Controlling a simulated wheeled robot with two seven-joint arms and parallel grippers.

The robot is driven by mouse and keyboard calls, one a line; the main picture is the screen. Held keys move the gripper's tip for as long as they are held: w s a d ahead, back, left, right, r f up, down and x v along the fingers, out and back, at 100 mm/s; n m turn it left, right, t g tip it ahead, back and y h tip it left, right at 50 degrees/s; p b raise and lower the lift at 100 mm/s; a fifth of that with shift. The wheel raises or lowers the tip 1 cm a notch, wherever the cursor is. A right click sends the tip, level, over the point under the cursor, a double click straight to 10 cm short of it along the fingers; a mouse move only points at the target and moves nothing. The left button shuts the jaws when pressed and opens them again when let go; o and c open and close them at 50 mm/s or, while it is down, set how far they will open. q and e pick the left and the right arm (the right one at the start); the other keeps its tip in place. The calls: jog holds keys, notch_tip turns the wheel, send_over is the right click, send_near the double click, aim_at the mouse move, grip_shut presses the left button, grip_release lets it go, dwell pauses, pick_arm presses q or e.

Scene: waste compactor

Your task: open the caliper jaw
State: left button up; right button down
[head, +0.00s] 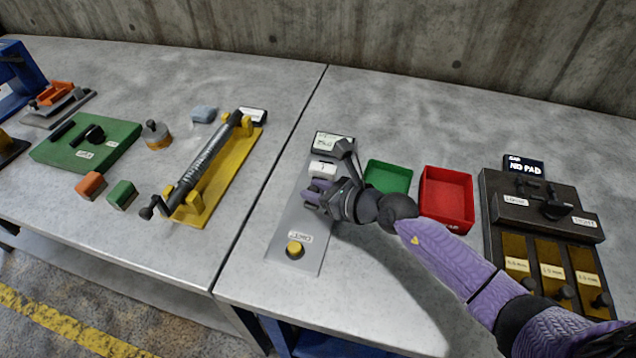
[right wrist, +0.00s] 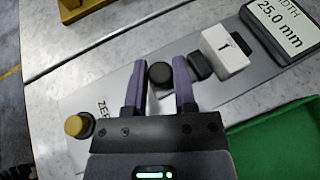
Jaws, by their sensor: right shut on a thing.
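The caliper is a long grey plate (head: 280,236) on the right-hand table, with a display (head: 332,142) at its far end. In the right wrist view the display (right wrist: 283,22) reads 25.0 mm. A white block marked 1 or T (right wrist: 228,55) stands near the display, with a dark block (right wrist: 200,66) just beside it. My right gripper (head: 317,192) is over the plate's middle, its purple fingers shut on a round black knob (right wrist: 160,76). A yellow button (head: 295,249) beside the ZERO label is at the near end. My left gripper is out of view.
A green tray (head: 388,176) and a red tray (head: 446,197) stand right of the caliper. A dark gauge station (head: 548,225) with a NO PAD display (head: 524,166) is farther right. The left table holds a yellow fixture (head: 222,180) and a green plate (head: 86,146).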

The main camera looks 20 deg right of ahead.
jog(key=shift+s+a+r+p, duration=0.25)
jog(key=shift+s+a+p, duration=0.1)
jog(key=shift+s+p, duration=0.2)
jog(key=shift+a+f, duration=0.1)
jog(key=shift+f, duration=0.1)
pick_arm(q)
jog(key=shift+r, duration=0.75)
pick_arm(e)
jog(key=shift+f, duration=0.1)
jog(key=shift+c, duration=2.1)
grip_release()
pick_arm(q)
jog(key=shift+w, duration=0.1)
pick_arm(e)
jog(key=p+v, duration=0.2)
jog(key=v, duration=0.7)
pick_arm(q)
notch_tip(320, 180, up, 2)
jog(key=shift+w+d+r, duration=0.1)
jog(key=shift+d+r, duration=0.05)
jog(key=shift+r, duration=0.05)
pick_arm(e)
jog(key=shift+s+d+r, duration=0.2)
jog(key=shift+s+d, duration=0.1)
jog(key=shift+s, duration=0.1)
